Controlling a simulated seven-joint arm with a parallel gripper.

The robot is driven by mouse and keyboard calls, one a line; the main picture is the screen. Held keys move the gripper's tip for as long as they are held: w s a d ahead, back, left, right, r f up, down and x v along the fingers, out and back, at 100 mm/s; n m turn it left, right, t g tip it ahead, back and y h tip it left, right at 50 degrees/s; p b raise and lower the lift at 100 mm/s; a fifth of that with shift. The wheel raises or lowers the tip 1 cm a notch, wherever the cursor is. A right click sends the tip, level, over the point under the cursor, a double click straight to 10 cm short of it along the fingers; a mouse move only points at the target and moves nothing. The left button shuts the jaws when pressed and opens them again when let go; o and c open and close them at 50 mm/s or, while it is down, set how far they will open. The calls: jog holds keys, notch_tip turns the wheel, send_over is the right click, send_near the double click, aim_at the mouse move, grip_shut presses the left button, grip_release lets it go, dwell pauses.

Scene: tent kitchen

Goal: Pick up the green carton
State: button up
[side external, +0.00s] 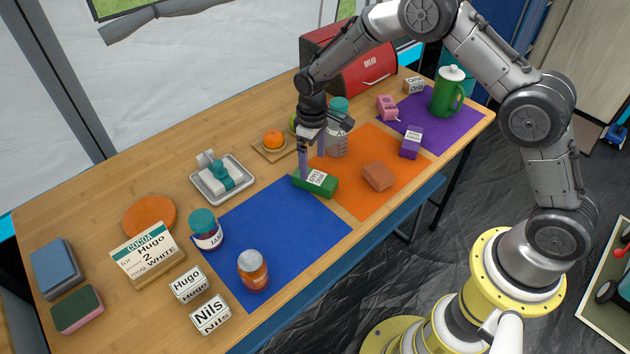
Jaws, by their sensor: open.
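The green carton (322,184) lies on its side with a white label, across the border of the blue mat (285,250) and the orange mat (358,205). My gripper (312,168) points down at the carton, its fingers just above or around the carton's left half. The jaws are open. I cannot tell whether the fingers touch the carton. The fingers hide a small part of the carton's back edge.
A brown block (378,176) lies right of the carton on the orange mat. A clear jar with a teal lid (337,140) stands close behind my gripper. An orange fruit (273,139) sits on a small board to the left. The middle of the blue mat is bare.

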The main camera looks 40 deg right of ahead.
aim_at(315, 177)
jog(key=shift+d+f, duration=0.2)
jog(key=shift+f, duration=1.65)
jog(key=shift+d+f, duration=0.15)
jog(key=shift+f, duration=1.7)
grip_shut()
